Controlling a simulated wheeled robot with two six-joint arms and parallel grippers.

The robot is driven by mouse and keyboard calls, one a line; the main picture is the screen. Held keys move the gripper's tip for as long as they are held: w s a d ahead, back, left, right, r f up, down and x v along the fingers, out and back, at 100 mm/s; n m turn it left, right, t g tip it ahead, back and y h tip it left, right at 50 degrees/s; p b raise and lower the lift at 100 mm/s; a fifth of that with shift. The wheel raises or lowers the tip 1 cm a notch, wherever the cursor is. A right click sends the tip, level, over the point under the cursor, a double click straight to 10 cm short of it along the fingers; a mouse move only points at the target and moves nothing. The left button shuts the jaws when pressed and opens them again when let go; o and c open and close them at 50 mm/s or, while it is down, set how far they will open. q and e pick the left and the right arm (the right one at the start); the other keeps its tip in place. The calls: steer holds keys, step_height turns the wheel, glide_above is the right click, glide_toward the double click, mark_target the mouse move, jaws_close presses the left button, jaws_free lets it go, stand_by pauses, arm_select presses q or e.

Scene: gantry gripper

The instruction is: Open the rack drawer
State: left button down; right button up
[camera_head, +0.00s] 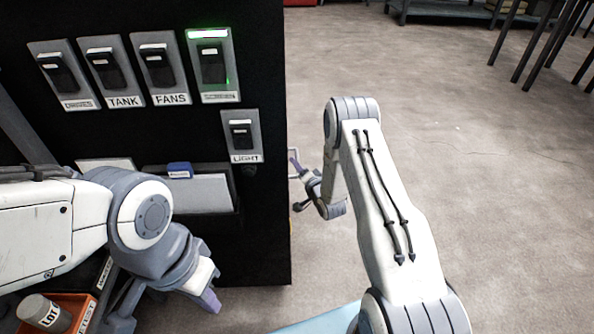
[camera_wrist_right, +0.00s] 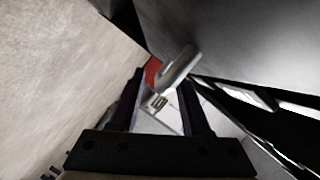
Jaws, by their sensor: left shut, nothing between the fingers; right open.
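A black rack cabinet (camera_head: 265,215) with labelled switches fills the left of the head view. No drawer can be clearly made out on it. My right gripper (camera_head: 297,183) is open close beside the cabinet's right edge, its fingers pointing left; part of that side is hidden. In the right wrist view, a pale rounded bar like a handle (camera_wrist_right: 178,69) shows ahead, in line with the gap between the open fingers (camera_wrist_right: 160,100). I cannot tell whether it lies between them. My left gripper (camera_head: 208,297) is shut and empty, low in front of the cabinet.
An orange tray (camera_head: 84,312) with a canister labelled LOT (camera_head: 44,312) is at bottom left. A holder (camera_head: 205,192) with pale sheets and a blue clip is on the cabinet front. Open floor (camera_head: 480,160) lies to the right; dark-legged furniture (camera_head: 517,45) stands at the back right.

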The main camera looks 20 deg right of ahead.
steer(key=shift+w+f, duration=0.1)
steer(key=shift+w, duration=0.5)
jaws_close()
stand_by(1.1)
